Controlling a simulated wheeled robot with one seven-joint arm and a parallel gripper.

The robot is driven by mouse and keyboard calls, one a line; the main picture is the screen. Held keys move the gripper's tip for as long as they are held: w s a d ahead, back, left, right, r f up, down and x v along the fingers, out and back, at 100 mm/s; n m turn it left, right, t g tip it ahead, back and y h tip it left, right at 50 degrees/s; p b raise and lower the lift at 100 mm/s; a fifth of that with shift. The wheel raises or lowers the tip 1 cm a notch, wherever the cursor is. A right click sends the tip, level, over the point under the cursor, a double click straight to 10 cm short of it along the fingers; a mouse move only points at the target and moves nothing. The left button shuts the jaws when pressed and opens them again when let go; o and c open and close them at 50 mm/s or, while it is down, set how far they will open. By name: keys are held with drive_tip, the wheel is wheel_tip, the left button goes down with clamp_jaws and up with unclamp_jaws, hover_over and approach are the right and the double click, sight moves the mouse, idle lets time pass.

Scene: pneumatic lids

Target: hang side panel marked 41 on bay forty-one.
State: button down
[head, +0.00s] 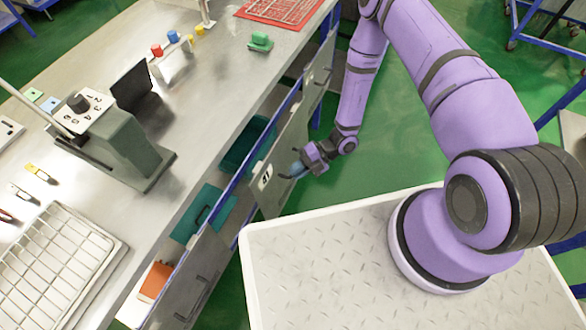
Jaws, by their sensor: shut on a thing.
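The grey side panel (270,195) with a white label reading what looks like 41 stands upright and slightly tilted at the aisle side of the workbench. My gripper (296,170) is shut on this panel at its outer face, near the label; the fingers hide the exact grip spot. Behind and left of the panel is an open bay with a teal bin (243,148) below the bench top. The panel's top edge is close to the blue bench rail (236,183); I cannot tell whether they touch.
Another grey panel (190,285) with a dark handle covers the bay nearer me, and one more (318,72) is farther along. The bench top holds a grey-green device (120,145), a wire rack (50,265) and a red tray (283,10).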

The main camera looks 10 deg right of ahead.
drive_tip(key=shift+s+d, duration=1)
drive_tip(key=shift+d, duration=0.2)
idle(0.6)
